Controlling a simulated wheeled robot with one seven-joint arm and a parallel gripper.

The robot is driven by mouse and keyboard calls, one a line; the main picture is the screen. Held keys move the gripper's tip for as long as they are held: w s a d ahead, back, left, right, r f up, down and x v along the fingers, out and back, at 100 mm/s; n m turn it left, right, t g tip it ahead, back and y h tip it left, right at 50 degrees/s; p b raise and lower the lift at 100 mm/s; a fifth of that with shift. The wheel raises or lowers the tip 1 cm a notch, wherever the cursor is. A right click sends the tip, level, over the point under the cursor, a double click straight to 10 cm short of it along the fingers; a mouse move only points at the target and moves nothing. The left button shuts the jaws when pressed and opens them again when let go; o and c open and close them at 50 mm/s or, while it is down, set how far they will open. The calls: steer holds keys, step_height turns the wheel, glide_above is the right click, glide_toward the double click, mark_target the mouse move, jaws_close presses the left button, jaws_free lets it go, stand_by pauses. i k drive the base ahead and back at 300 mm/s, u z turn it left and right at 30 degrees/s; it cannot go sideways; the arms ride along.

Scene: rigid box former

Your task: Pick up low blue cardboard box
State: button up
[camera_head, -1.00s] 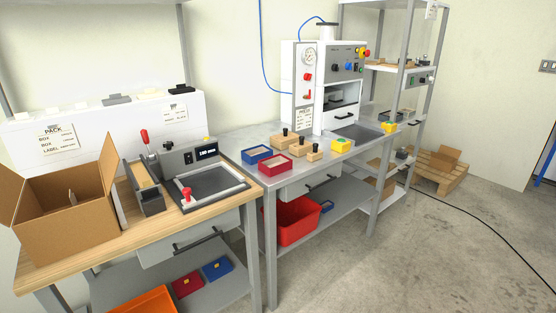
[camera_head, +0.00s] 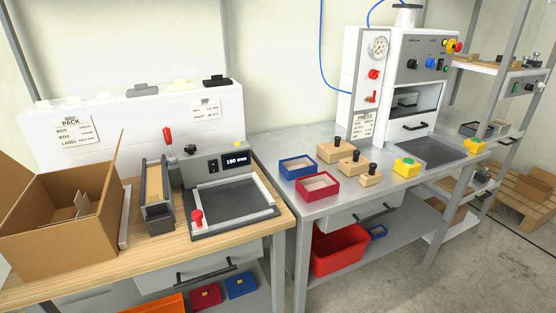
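A low, open blue box (camera_head: 298,167) with a pale inside sits on the grey metal bench, near its left end. A similar red box (camera_head: 317,186) stands just in front of it and to the right. Another blue item (camera_head: 240,285) lies on the shelf under the wooden table, beside a red one (camera_head: 205,296). A small blue tray (camera_head: 377,232) shows on the shelf under the metal bench. My gripper is not in view.
Wooden blocks with black knobs (camera_head: 352,164) stand right of the boxes, before the press (camera_head: 420,75). A large open carton (camera_head: 65,232) and a sealing device (camera_head: 228,205) occupy the wooden table (camera_head: 150,262). A red bin (camera_head: 338,252) sits below.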

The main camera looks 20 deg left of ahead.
mark_target(293, 168)
steer(key=u, duration=0.5)
steer(key=i, duration=1)
steer(key=u, duration=1.1)
steer(key=i, duration=0.55)
steer(key=u, duration=0.4)
